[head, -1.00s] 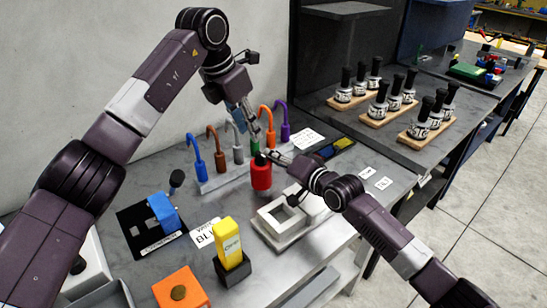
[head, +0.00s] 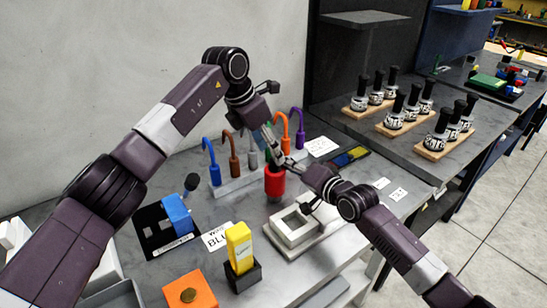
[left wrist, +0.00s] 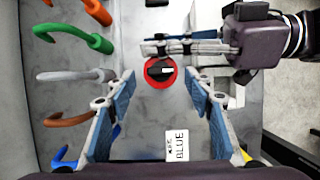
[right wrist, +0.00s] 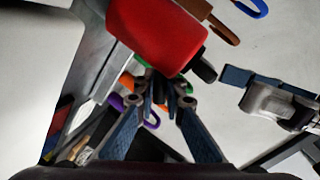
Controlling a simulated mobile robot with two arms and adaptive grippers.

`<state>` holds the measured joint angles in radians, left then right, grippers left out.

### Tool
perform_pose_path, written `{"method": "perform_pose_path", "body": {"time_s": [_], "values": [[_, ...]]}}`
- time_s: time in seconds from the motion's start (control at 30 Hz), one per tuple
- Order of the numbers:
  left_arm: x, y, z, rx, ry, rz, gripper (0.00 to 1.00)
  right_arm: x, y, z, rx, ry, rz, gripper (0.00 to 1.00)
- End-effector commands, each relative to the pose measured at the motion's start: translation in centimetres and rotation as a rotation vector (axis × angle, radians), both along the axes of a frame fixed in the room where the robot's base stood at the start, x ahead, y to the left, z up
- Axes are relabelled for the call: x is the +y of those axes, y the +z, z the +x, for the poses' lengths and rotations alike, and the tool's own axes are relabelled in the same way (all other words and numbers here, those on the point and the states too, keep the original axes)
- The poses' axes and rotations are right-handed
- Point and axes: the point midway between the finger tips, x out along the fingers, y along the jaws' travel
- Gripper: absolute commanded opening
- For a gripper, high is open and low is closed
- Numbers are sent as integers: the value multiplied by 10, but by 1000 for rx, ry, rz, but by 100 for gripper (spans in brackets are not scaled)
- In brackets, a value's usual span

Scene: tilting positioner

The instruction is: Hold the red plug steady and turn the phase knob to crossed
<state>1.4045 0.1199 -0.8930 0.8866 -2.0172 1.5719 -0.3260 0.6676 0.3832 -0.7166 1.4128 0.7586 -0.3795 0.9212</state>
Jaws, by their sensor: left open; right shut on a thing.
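The red plug (head: 274,183) stands upright on the grey bench. In the left wrist view it is a red disc (left wrist: 173,82) topped by a black knob (left wrist: 157,68) with a white mark. My left gripper (head: 274,152) is open above the plug; its fingers (left wrist: 160,78) frame the disc without touching it. My right gripper (head: 290,165) reaches in from the right at the plug's upper part, shut. In the right wrist view its fingertips (right wrist: 163,90) come together against the red body (right wrist: 155,35); the exact contact is hidden. The knob's setting is unreadable.
Coloured hooks (head: 233,160) stand behind the plug, close to the left gripper. A white frame block (head: 297,230) lies in front, under the right arm. A yellow block (head: 238,245), blue device (head: 178,214) and orange box (head: 190,290) stand left and front.

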Motion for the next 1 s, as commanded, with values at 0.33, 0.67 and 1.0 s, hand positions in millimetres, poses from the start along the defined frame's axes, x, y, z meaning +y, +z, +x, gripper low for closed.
{"method": "perform_pose_path", "body": {"time_s": [0.33, 0.67, 1.0], "values": [[-12, -33, 8, 0, 1, 0, 48, -1, -4, 0, 5, -1, -4, 0], [-12, -34, 8, -1, 0, -1, 42, -1, -4, 0, 6, -1, -5, 0], [-12, -34, 8, -1, 0, -1, 6, -1, -4, 0, 7, 0, -5, 0]]}}
